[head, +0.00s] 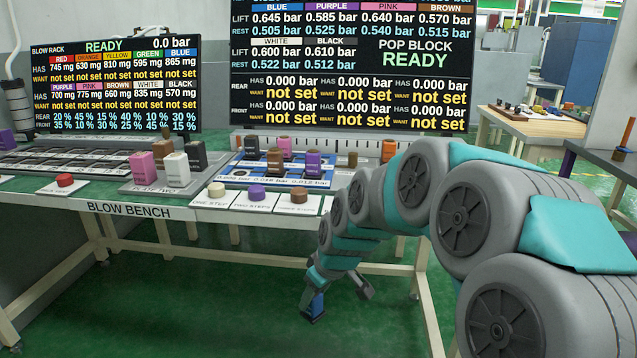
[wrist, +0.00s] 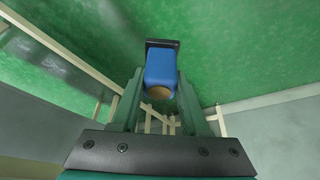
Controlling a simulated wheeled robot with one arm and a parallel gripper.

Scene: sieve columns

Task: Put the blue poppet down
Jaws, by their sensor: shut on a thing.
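The blue poppet (wrist: 161,66) is a blue block with a dark base at one end and a tan round end facing my wrist. In the wrist view it sits between the two fingers of my gripper (wrist: 158,100), which is shut on it. In the head view my gripper (head: 318,290) hangs low in front of the bench, over the green floor, below the bench top. The blue poppet (head: 314,306) shows there at the lower end of the gripper, partly hidden by the fingers.
The blow bench (head: 190,213) carries a plate with pink, white and black blocks (head: 174,166), a blue pop block (head: 250,180) holding several poppets, and red, purple and brown buttons (head: 257,192). Screens stand behind. Bench legs (head: 100,245) are near my arm. A wooden table (head: 530,125) stands back right.

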